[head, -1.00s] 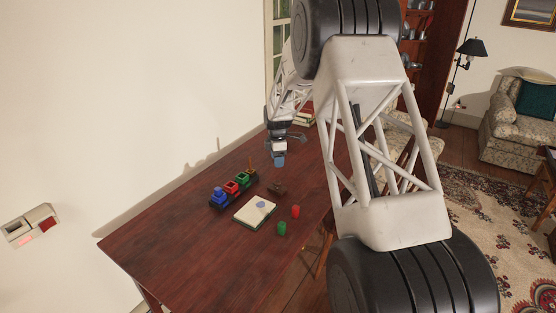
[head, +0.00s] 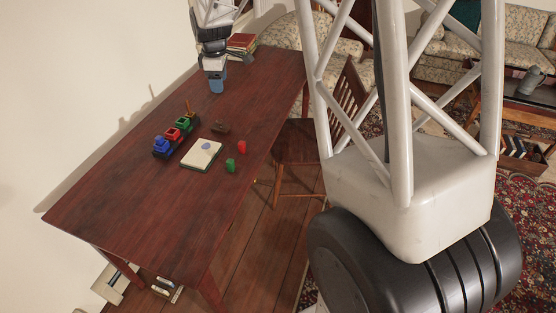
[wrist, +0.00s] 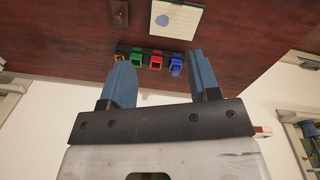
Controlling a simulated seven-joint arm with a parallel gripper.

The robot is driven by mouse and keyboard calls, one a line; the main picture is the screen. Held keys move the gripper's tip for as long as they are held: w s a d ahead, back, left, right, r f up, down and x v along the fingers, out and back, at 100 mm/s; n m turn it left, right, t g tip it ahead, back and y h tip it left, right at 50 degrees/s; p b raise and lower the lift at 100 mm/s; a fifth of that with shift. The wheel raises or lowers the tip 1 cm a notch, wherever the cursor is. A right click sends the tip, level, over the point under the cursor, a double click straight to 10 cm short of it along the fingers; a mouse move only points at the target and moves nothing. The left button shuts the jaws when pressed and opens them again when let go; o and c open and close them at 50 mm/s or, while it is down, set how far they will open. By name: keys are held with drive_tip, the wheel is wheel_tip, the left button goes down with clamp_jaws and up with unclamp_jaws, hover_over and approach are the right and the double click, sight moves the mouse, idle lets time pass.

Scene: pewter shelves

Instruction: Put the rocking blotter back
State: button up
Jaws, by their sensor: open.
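The rocking blotter appears to be the small brown block (head: 220,127) lying on the dark red table, behind the notepad; a brown piece also shows at the top of the wrist view (wrist: 120,13). My gripper (head: 216,88) is over the far part of the table, beyond the block and apart from it. In the wrist view my gripper (wrist: 158,68) has its two blue fingers spread with nothing between them. A dark rack (head: 174,140) holds blue, red and green cups and a yellowish piece at the far end.
An open notepad (head: 201,155) with a bluish disc lies in front of the block. A green piece (head: 230,165) and a red piece (head: 242,147) stand at its right. Books (head: 241,43) are stacked at the far end. The near table (head: 130,205) is clear.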

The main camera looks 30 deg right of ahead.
drive_tip(key=s+r+m, duration=0.3)
drive_tip(key=s+r, duration=0.3)
drive_tip(key=s, duration=0.6)
drive_tip(key=s+a+m+t, duration=0.1)
drive_tip(key=s+m, duration=0.8)
drive_tip(key=s, duration=2.4)
drive_tip(key=shift+a+r+m+t, duration=0.25)
drive_tip(key=shift+a+m+t, duration=0.15)
drive_tip(key=shift+a, duration=0.05)
